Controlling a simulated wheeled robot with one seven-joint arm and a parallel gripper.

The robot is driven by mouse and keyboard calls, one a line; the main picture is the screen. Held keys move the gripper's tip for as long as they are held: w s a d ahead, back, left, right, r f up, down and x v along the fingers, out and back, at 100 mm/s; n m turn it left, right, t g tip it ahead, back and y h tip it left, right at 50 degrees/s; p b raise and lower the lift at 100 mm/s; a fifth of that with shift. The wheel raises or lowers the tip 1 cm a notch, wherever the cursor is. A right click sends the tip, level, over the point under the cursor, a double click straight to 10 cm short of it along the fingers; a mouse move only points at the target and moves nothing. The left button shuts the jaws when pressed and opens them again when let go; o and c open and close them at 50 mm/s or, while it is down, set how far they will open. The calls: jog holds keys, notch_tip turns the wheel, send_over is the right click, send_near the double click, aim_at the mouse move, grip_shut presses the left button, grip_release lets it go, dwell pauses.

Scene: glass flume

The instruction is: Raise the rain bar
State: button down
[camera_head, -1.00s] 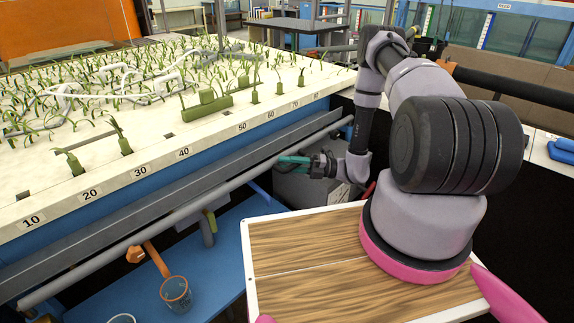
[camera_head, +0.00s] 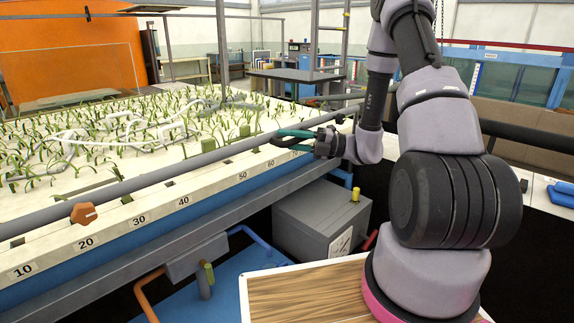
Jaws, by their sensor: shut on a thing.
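The rain bar (camera_head: 160,178) is a long grey pipe. It runs from the left edge along the near side of the planted flume bed and up to my gripper, and it shows in front of the bed, above the numbered scale. An orange knob (camera_head: 83,213) is on or at the bar near its left part. My gripper (camera_head: 290,139), with teal fingers, is shut on the bar near its far right part. The exact finger contact is small and partly hidden by the gripper body.
The flume bed (camera_head: 110,200) with green plants and a numbered edge fills the left. A grey box (camera_head: 318,215) with a yellow cap stands below the bar. A wood-topped board (camera_head: 310,296) lies in front. A dark rail (camera_head: 530,135) runs at the right.

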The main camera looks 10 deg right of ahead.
jog(key=shift+r, duration=1.95)
jog(key=c, duration=0.7)
grip_release()
jog(key=shift+c, duration=0.2)
jog(key=v, duration=1.1)
jog(key=shift+a, duration=0.1)
